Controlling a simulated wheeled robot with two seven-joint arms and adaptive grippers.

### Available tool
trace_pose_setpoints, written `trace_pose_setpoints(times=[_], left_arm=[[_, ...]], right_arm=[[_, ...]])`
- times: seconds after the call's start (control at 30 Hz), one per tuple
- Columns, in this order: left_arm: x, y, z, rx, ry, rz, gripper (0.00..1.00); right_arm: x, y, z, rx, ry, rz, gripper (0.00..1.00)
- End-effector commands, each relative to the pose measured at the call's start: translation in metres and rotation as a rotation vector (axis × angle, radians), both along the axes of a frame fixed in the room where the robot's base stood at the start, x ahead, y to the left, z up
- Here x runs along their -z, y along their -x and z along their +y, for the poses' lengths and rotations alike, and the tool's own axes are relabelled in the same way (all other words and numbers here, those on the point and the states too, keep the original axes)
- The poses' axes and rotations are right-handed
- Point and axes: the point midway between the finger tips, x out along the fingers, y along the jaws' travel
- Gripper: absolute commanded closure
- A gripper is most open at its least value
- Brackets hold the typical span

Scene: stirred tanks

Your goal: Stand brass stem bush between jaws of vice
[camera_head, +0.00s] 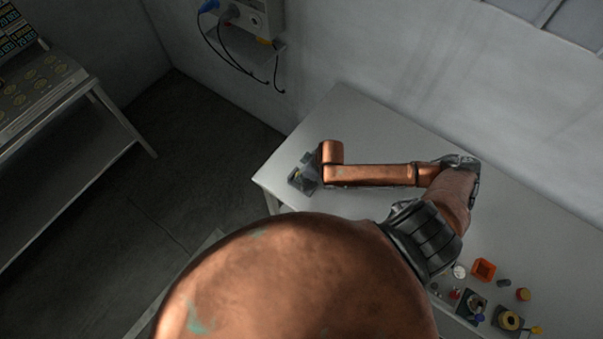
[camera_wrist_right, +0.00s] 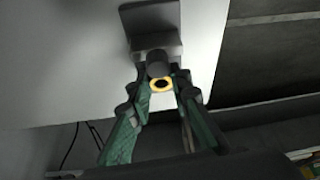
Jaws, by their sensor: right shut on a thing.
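The brass stem bush (camera_wrist_right: 161,86) shows in the right wrist view as a yellow ring with a dark hole. My right gripper (camera_wrist_right: 162,88) is shut on it, with a green finger on each side. A grey block with a dark round part, which looks like the vice (camera_wrist_right: 158,45), lies just beyond the bush on a dark plate. I cannot tell whether the bush touches it. In the head view the dark vice (camera_head: 304,172) sits near the table's left corner, partly covered by my right arm; the right gripper is not clear there. My left gripper is not in view.
The pale table (camera_head: 375,125) is bare behind my arm. An orange square part (camera_head: 484,269), a white disc (camera_head: 459,271), a small orange-topped part (camera_head: 523,294) and dark fixtures (camera_head: 510,321) stand at the front right. A wall box (camera_head: 255,18) with cables hangs behind. A bench (camera_head: 75,160) stands left.

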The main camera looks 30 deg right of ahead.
Motion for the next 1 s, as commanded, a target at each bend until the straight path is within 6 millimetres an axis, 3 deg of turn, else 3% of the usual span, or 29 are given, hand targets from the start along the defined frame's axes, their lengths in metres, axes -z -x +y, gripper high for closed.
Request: trace_pose_setpoints(times=[0.27,0.3,0.53,0.83,1.0], left_arm=[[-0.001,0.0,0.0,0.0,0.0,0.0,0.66],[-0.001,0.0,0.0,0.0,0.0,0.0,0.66],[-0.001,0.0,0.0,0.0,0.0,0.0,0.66],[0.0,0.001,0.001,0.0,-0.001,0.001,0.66],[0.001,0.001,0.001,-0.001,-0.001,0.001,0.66]], right_arm=[[0.005,0.0,0.0,0.0,0.0,0.0,1.0],[0.005,0.0,0.0,0.0,0.0,0.0,0.8],[0.005,0.0,0.0,0.0,0.0,0.0,0.64],[0.004,0.0,0.0,-0.001,0.0,-0.001,0.64],[-0.013,0.002,-0.002,-0.001,0.001,-0.002,0.64]])
